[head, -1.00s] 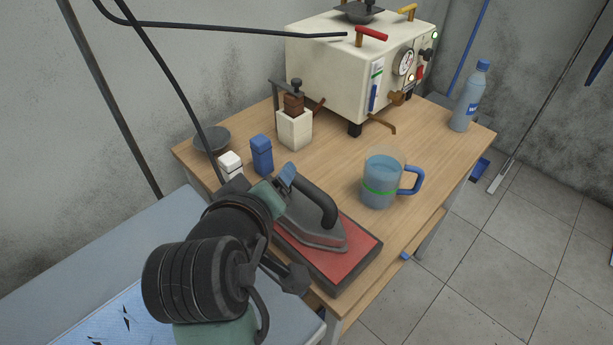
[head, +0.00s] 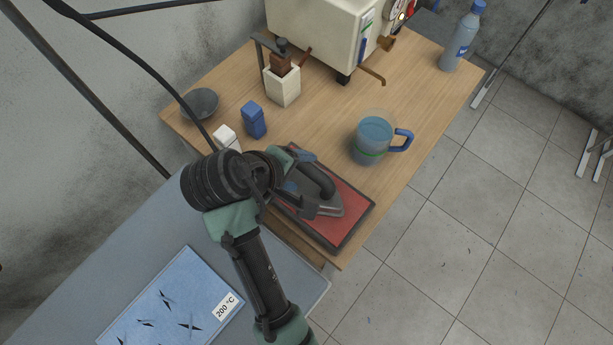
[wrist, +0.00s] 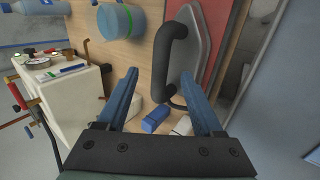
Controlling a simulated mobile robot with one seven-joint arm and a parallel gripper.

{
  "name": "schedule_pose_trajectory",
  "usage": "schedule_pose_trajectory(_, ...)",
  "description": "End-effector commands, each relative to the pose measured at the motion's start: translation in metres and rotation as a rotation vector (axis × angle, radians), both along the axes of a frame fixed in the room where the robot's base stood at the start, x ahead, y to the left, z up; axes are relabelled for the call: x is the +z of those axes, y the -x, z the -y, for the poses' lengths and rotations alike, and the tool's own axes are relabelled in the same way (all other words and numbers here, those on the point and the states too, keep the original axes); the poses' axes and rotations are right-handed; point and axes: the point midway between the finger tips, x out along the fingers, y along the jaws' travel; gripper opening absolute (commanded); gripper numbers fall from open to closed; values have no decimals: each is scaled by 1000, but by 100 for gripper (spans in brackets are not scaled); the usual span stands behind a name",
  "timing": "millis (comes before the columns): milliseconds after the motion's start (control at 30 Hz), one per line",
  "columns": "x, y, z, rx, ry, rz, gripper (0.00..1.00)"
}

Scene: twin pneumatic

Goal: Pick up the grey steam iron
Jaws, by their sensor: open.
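The grey steam iron (head: 329,208) rests on a red pad with a dark rim (head: 352,213) at the table's near corner. Its black looped handle stands upward. My gripper (head: 291,186) is at the iron's left end in the head view, with my arm hiding part of it. In the wrist view my gripper (wrist: 160,74) is open, its two blue fingers apart. The iron's black handle (wrist: 171,48) shows ahead of the fingertips, nearer the right finger. Nothing is held. I cannot tell whether a finger touches the iron.
A glass mug (head: 372,138) with a blue handle stands behind the iron. Blue (head: 253,120) and white (head: 226,139) small containers stand left of it. A cream machine (head: 325,35) and a bottle (head: 462,38) are at the back. An ironing board (head: 150,235) lies left.

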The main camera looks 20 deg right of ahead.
Motion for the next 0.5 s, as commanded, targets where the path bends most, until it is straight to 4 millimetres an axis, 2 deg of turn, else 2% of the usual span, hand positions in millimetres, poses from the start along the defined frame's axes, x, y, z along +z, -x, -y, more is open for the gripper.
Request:
schedule_pose_trajectory(100, -12, -5, 7, -2, -1, 1, 68)
schedule_pose_trajectory(267, -20, -8, 11, 0, -1, 1, 68)
schedule_pose_trajectory(500, -49, -19, 24, -2, -1, 0, 68)
